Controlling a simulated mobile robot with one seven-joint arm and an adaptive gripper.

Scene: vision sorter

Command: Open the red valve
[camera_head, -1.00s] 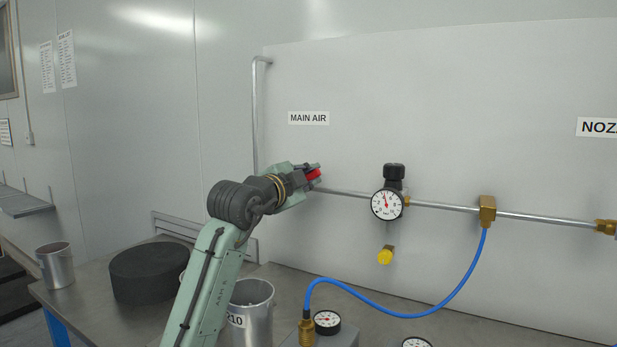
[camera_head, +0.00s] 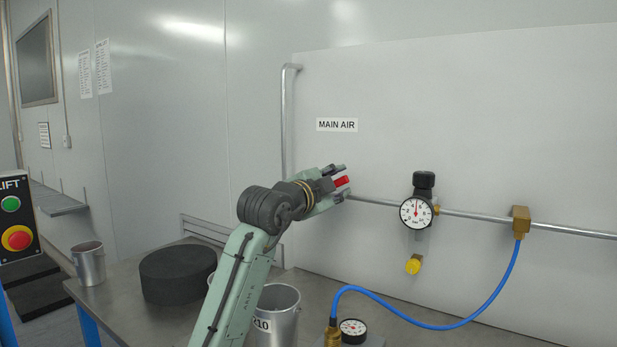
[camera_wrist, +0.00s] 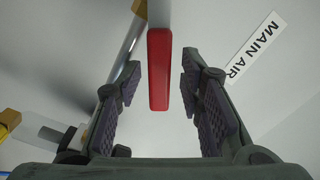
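The red valve handle (camera_head: 342,182) is on the pipe below the MAIN AIR label, partly hidden by my gripper in the head view. In the wrist view the red handle (camera_wrist: 158,70) is a flat bar running up and down the picture between my fingers. My gripper (camera_head: 339,184) is at the handle. In the wrist view my gripper (camera_wrist: 160,84) is open, with a finger on each side of the handle and visible gaps to both. The valve body is mostly hidden.
A pressure gauge (camera_head: 416,213) with a black knob and a yellow cap (camera_head: 413,266) sits right of the valve. A blue hose (camera_head: 480,309) hangs from a brass fitting (camera_head: 521,221). Metal cups and a black round block (camera_head: 177,275) stand on the bench below.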

